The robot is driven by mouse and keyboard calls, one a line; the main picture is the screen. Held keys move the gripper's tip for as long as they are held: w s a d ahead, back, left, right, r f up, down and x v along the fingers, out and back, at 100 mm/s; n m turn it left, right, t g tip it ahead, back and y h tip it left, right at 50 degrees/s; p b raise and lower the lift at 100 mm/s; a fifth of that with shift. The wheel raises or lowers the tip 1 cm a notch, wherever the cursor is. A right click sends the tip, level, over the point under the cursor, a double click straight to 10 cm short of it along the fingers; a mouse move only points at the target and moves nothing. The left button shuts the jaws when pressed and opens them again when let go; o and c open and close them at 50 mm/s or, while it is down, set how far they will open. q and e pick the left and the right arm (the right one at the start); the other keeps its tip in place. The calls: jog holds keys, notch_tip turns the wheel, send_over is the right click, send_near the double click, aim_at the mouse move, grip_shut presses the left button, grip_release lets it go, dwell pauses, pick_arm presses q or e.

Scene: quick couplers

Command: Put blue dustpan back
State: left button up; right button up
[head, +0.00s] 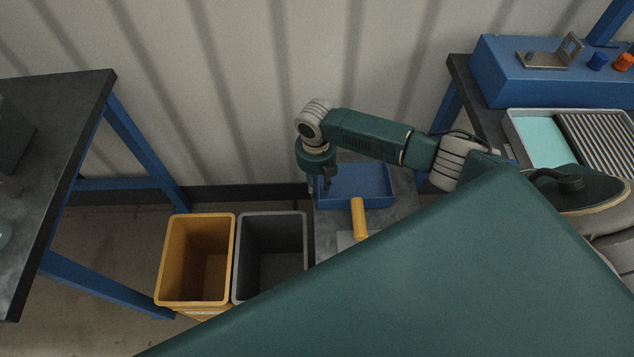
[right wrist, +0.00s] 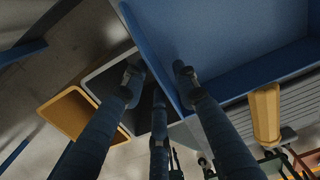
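The blue dustpan (head: 360,182) looks like a shallow blue tray on a low grey surface beside the bins. It fills the top of the right wrist view (right wrist: 225,40). A yellow handle (head: 358,218) lies at its near side; I cannot tell whether it is joined to the pan. My right gripper (head: 322,186) points down at the pan's left wall. In the right wrist view its fingers (right wrist: 160,76) are apart, one outside the wall and one inside. Contact with the wall cannot be told. My left gripper is not in view.
A yellow bin (head: 168,262) and a dark grey bin (head: 238,268) stand left of the dustpan. A dark-topped bench (head: 75,115) is at the left. Another bench at the right carries a blue box (head: 500,75) and a tray (head: 512,128). A corrugated wall (head: 250,80) is behind.

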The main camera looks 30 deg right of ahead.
notch_tip(320, 180, up, 12)
dwell(0.5)
jog(key=shift+a, duration=0.1)
